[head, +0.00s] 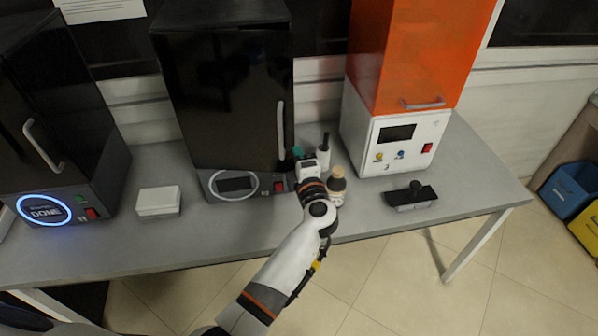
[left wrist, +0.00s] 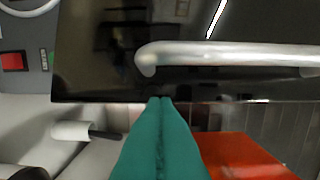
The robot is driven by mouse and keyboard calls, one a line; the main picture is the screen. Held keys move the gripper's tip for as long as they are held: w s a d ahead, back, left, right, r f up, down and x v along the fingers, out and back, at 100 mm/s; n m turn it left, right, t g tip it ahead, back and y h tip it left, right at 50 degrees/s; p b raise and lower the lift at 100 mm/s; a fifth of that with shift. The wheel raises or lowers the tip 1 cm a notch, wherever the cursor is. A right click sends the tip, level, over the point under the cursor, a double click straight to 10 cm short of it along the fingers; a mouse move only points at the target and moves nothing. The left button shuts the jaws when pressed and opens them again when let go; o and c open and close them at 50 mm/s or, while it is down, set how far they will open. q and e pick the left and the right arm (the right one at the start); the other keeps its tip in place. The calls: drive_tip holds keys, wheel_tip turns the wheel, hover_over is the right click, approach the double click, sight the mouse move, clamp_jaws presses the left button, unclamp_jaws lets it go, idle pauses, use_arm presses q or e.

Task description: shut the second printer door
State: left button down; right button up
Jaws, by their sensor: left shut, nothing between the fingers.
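The second printer (head: 222,90) is the black one in the middle, with a dark glossy door and a pale upright handle (head: 281,130) at the door's right edge. Its door lies flat or nearly flat against the body; I see no clear gap. My left gripper (head: 297,153) is just right of the door's handle side, with its teal fingers shut and empty. In the left wrist view the fingertips (left wrist: 160,100) are at the door's edge, beside the handle (left wrist: 230,57). I cannot tell if they touch the door. My right gripper is not in view.
A black printer (head: 60,110) with a lit "DONE" ring stands left, an orange-and-white printer (head: 400,140) right. A white box (head: 158,201), a white bottle (head: 323,152), a tan-topped bottle (head: 337,180) and a black-handled tool (head: 411,196) are on the grey table (head: 230,232). The table's front strip is mostly clear.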

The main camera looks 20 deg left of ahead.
use_arm(q)
drive_tip(key=w+a+b, duration=0.2)
drive_tip(key=w, duration=0.6)
drive_tip(key=shift+a+r, duration=0.15)
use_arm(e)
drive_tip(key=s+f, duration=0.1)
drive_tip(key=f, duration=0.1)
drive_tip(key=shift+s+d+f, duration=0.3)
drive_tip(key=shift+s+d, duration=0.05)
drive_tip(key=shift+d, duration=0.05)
use_arm(q)
drive_tip(key=shift+w, duration=0.1)
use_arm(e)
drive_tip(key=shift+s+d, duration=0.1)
